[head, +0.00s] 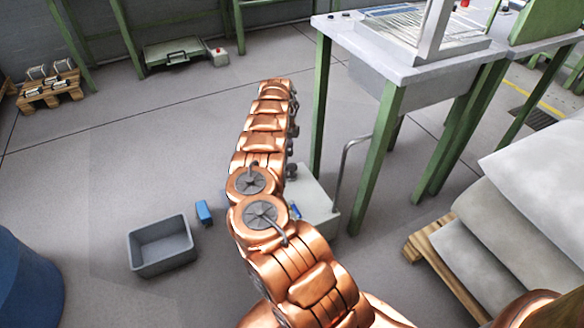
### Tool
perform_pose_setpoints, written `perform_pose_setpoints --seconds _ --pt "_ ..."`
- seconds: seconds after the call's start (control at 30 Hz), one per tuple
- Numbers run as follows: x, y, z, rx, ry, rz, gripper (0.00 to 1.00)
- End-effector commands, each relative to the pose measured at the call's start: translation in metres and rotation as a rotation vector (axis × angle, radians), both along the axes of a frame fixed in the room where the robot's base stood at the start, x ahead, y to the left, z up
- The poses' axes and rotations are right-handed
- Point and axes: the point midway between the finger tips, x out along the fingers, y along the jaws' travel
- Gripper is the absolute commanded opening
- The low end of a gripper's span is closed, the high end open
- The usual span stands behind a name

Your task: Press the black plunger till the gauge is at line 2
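My copper-coloured arm reaches from the bottom right up to the middle of the head view. My gripper is not in view; the arm's far end points away and hides whatever is beyond it. I cannot make out a black plunger or a gauge with lines. A pale grey box (318,206) with a bent metal handle stands on the floor just right of my arm, partly hidden by it. A small blue thing shows at its near side.
A workbench (335,30) with green legs stands at upper right. A pallet (445,270) with stacked sacks (535,190) is at right. A grey bin (162,268), a small blue object (204,212) and a blue barrel (25,285) are at lower left. The floor at centre left is clear.

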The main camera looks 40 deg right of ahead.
Motion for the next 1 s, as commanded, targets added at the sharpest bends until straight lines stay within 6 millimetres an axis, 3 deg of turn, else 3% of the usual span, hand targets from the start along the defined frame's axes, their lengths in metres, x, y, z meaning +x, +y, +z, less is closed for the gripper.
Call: perform_pose_setpoints --seconds 0.4,1.0 --pt "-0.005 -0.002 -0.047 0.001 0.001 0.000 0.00" --pt "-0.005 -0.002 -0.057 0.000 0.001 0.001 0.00"
